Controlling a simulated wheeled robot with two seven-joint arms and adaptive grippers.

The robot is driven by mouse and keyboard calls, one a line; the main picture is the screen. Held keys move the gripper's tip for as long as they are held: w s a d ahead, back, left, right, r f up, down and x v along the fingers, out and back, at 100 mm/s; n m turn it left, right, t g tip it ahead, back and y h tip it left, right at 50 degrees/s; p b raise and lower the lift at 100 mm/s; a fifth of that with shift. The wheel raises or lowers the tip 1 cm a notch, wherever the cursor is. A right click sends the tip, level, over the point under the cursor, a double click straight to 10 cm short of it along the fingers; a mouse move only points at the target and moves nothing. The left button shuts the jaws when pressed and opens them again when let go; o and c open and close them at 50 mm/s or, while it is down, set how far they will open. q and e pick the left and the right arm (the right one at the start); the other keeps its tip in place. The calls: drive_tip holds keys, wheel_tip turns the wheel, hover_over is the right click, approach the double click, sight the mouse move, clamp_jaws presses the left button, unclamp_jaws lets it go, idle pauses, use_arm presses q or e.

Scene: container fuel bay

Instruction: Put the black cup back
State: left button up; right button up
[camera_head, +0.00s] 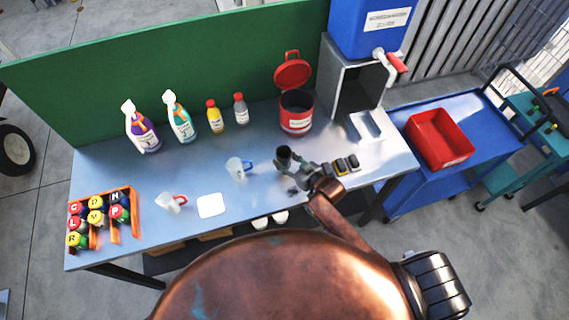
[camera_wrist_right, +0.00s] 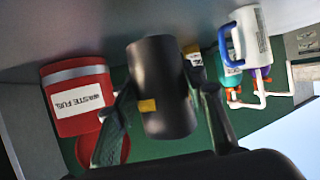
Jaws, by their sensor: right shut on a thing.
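The black cup (camera_head: 284,155) is upright in my right gripper (camera_head: 291,168), over the right-centre part of the metal table. In the right wrist view the black cup (camera_wrist_right: 162,75) sits between the two fingers of my right gripper (camera_wrist_right: 168,115), with a small yellow patch on its side. I cannot tell whether its base touches the table. A white cup with a blue handle (camera_head: 236,168) and a white cup with a red handle (camera_head: 170,203) stand to the left. A white square pad (camera_head: 210,205) lies between and in front of them. My left gripper is not in view.
A red waste fuel bin (camera_head: 297,118) with open lid stands behind the cup. Spray bottles (camera_head: 143,128) and small bottles (camera_head: 215,117) line the back. An orange rack of lettered cans (camera_head: 112,215) is at far left. A white tray (camera_head: 366,127) lies at right.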

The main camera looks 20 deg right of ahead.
sight(289, 166)
drive_tip(key=shift+w+f, duration=0.25)
drive_tip(key=shift+f, duration=1.55)
drive_tip(key=shift+f, duration=0.1)
drive_tip(key=o, duration=1.2)
drive_tip(key=shift+p, duration=0.3)
drive_tip(key=v, duration=1.2)
drive_tip(key=shift+b, duration=0.4)
